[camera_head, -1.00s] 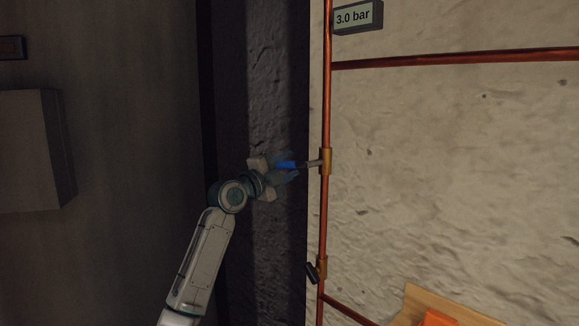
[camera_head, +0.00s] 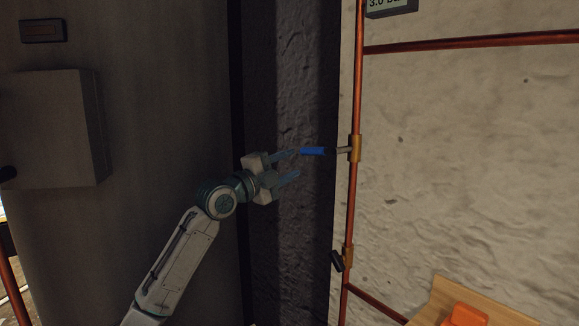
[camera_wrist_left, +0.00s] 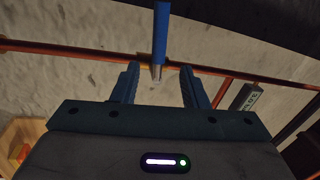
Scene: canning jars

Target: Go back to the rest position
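My left gripper (camera_head: 288,165) is open and empty, just left of a blue-handled valve lever (camera_head: 313,151) in the head view. The lever sticks out to the left from a brass fitting (camera_head: 355,148) on the upright copper pipe. In the left wrist view the blue handle (camera_wrist_left: 160,32) shows beyond and above the gap between the two open fingers (camera_wrist_left: 158,88), apart from them. My right gripper does not show in either view.
A second fitting with a black handle (camera_head: 337,261) sits lower on the pipe. A pressure display (camera_head: 390,6) is at the top. A grey box (camera_head: 55,128) is on the dark wall at left. An orange object (camera_head: 466,315) rests on a wooden shelf (camera_head: 447,294) at lower right.

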